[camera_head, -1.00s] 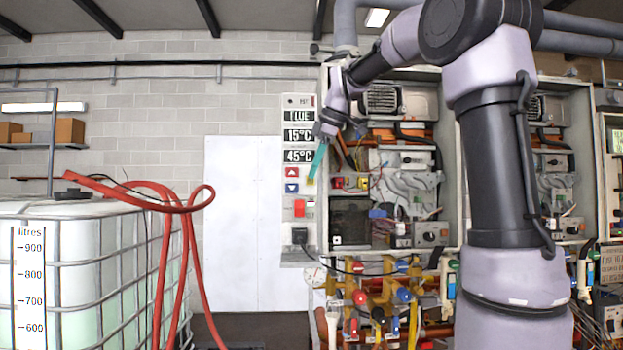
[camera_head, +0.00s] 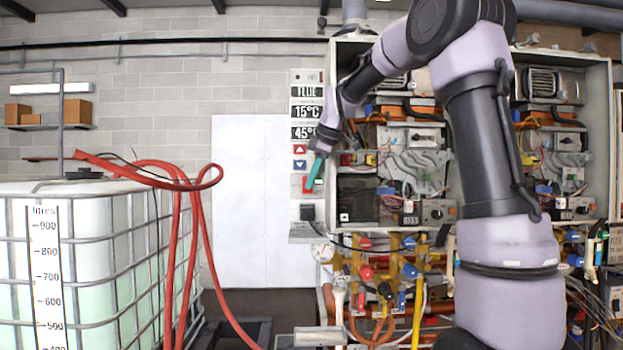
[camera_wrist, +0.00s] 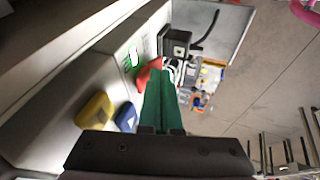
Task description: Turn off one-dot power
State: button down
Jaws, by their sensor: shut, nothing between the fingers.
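A white control panel (camera_head: 306,78) hangs on the wall left of the open heater cabinet, with FLUE, 15°C and 45°C displays. Below them are a red up button (camera_head: 299,149), a blue down button (camera_head: 299,164) and a red switch (camera_head: 307,183). My gripper (camera_head: 310,188) is shut and empty, its teal fingers pointing down in front of the red switch and partly covering it. In the wrist view, the fingertips (camera_wrist: 160,74) are close beside the red switch (camera_wrist: 148,72); contact cannot be told. A green mark (camera_wrist: 134,57) shows beyond it. No dot marking is readable.
A black plug (camera_head: 307,212) with a cable sits under the switch. Pipes and valves (camera_head: 385,275) fill the space below the cabinet (camera_head: 345,60). A caged water tank (camera_head: 100,270) with red hoses (camera_head: 195,230) stands left. A bare white wall panel (camera_head: 250,190) lies between.

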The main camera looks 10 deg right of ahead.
jog(key=shift+f+t, duration=0.15)
jog(key=shift+t, duration=0.15)
jog(key=shift+w+f, duration=0.1)
jog(key=shift+w, duration=0.05)
dwell(0.3)
jog(key=shift+r, duration=0.9)
